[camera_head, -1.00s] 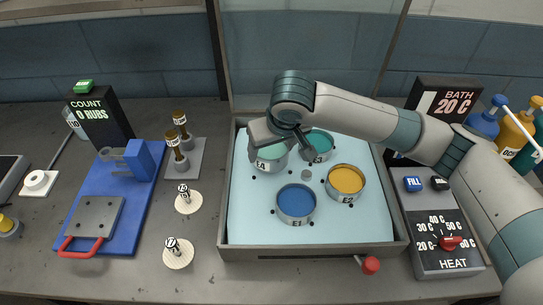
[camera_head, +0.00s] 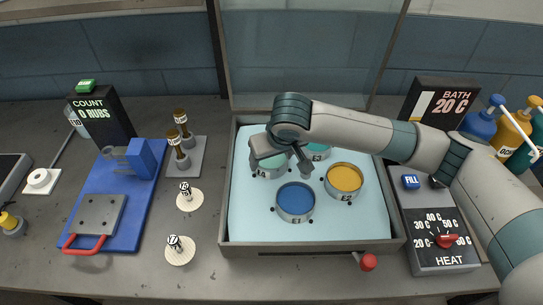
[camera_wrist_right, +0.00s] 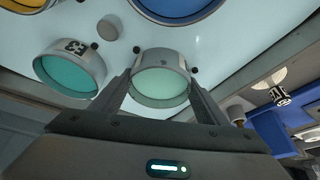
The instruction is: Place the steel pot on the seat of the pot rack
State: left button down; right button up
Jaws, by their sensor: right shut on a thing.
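The steel pot (camera_head: 268,172), with pale green contents, is at the back left of the light blue, grey-rimmed bath tray (camera_head: 240,220). My right gripper (camera_head: 281,152) is shut on this pot and partly covers its top. In the right wrist view the pot (camera_wrist_right: 160,85) is between the two fingers of the gripper (camera_wrist_right: 160,100) and looks upright. Small dark pegs show near its far rim. I cannot tell whether its base touches the tray floor. No separate pot rack can be made out for certain. My left gripper is not in view.
Close by in the tray are a teal pot (camera_head: 318,153), a blue pot (camera_head: 295,202) and a yellow pot (camera_head: 344,180). The heat panel (camera_head: 440,240) stands to the right. A blue board (camera_head: 135,205) lies to the left. The tray's front left is clear.

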jog(key=o, duration=1.4)
jog(key=shift+o, duration=0.2)
jog(key=shift+f, duration=0.1)
jog(key=b+v, duration=0.2)
jog(key=v, duration=1)
